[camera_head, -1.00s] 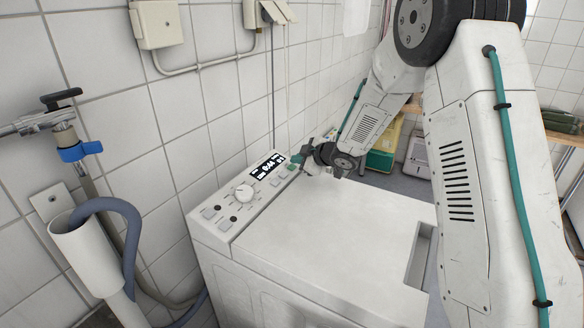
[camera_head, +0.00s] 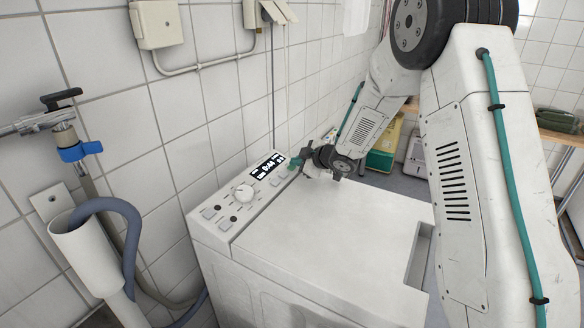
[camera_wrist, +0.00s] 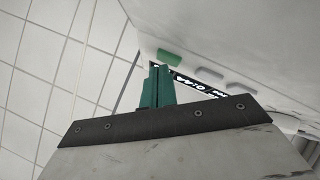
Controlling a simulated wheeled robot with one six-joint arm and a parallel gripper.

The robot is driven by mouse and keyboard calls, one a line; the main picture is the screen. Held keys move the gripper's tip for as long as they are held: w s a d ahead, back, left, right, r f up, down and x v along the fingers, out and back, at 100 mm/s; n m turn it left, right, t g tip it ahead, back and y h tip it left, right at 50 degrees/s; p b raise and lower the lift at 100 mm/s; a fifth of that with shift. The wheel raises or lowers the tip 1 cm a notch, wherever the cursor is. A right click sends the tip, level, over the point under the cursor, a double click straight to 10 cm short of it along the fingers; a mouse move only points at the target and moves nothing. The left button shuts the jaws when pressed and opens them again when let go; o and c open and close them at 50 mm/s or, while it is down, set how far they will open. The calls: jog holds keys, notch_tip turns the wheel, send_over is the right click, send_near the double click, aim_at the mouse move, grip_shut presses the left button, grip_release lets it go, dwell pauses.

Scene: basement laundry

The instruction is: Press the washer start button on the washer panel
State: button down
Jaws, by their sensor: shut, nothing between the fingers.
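The white washer (camera_head: 330,240) stands against the tiled wall, with its control panel (camera_head: 225,212) along the wall side. In the wrist view a green button (camera_wrist: 169,58) lies at the end of the display (camera_wrist: 205,84), beside grey buttons. My gripper (camera_head: 296,162) is over the far end of the panel; its teal fingers (camera_wrist: 160,70) are shut and empty. Their tips appear just short of the green button in the picture. I cannot tell whether they touch it. The fingers hide part of the display.
The washer's lid is bare. A yellow-green container (camera_head: 382,155) stands on the floor beyond.

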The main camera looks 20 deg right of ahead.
jog(key=shift+a+f, duration=0.1)
jog(key=shift+f, duration=0.2)
jog(key=shift+r, duration=0.2)
dwell(0.4)
jog(key=shift+s+d+r, duration=0.1)
jog(key=shift+d+r, duration=0.1)
jog(key=shift+r, duration=0.4)
jog(key=shift+s+d+r, duration=0.15)
jog(key=shift+r, duration=0.65)
jog(key=shift+s+d+r, duration=0.2)
jog(key=shift+r, duration=0.6)
jog(key=shift+s+d+r, duration=0.15)
jog(key=shift+r, duration=0.65)
